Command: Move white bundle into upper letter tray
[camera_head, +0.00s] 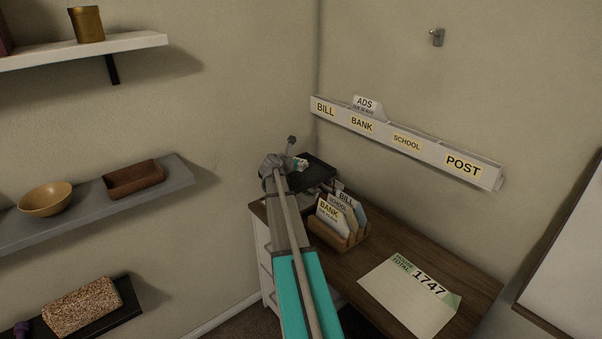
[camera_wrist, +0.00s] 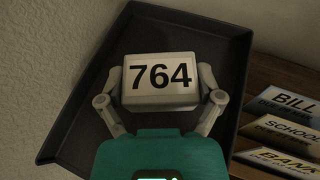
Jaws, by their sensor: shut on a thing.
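The white bundle (camera_wrist: 160,62), marked 764, sits between the two fingers of my gripper (camera_wrist: 161,92) in the wrist view. The gripper is shut on its sides. Behind it lies the dark upper letter tray (camera_wrist: 226,36), with the bundle over its floor; I cannot tell whether they touch. In the head view the tray (camera_head: 320,172) is at the desk's far left corner. My gripper there is mostly hidden by my own arm, and only a small pale part of the bundle (camera_head: 301,163) shows beside it.
A wooden sorter (camera_head: 345,240) with BILL, SCHOOL and BANK cards stands on the desk (camera_head: 395,312), close right of the tray. A paper marked 1747 (camera_head: 412,295) lies at the right. A labelled wall rack (camera_head: 405,142) hangs above. Shelves (camera_head: 95,200) are on the left wall.

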